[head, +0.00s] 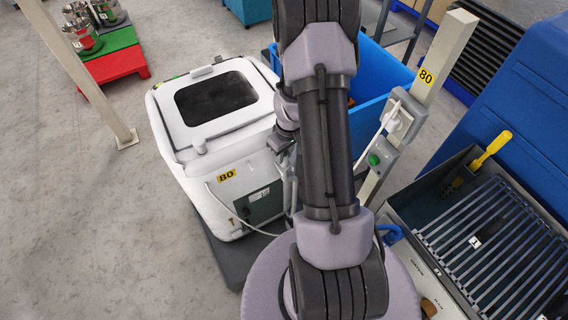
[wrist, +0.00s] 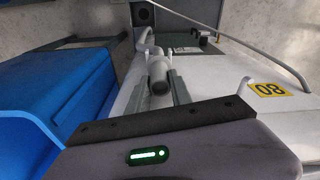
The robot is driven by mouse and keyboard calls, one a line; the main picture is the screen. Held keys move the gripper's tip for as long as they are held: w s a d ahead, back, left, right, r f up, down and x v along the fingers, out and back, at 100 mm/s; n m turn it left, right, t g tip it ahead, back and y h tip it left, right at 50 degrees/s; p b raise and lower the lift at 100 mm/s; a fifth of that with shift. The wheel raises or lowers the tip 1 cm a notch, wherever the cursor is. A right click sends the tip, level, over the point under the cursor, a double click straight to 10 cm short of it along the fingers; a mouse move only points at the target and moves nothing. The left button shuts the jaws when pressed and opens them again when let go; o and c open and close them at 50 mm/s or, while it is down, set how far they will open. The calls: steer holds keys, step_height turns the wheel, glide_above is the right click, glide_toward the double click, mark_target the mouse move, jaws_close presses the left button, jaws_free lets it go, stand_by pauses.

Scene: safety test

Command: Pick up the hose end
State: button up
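The hose end looks like a pale grey round fitting (wrist: 158,76) in the wrist view, in front of the white machine's side. My gripper (wrist: 160,90) has its two grey fingers apart, one on each side of the fitting. A gap seems to show beside it, so the fingers look open; contact is hard to judge. In the head view my arm hides most of this area, and the hose end cannot be made out. A thin pale hose (head: 228,216) curves from the front of the white machine (head: 180,137) toward my gripper; a pale tube (wrist: 262,52) also arcs across the wrist view.
A blue bin (head: 384,72) stands close behind my arm and fills the wrist view's left (wrist: 60,85). A post (head: 440,60) with a white handset-like piece (head: 398,120) and green button stands right. A grated metal box (head: 490,240) is at lower right.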

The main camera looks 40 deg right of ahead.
jaws_close()
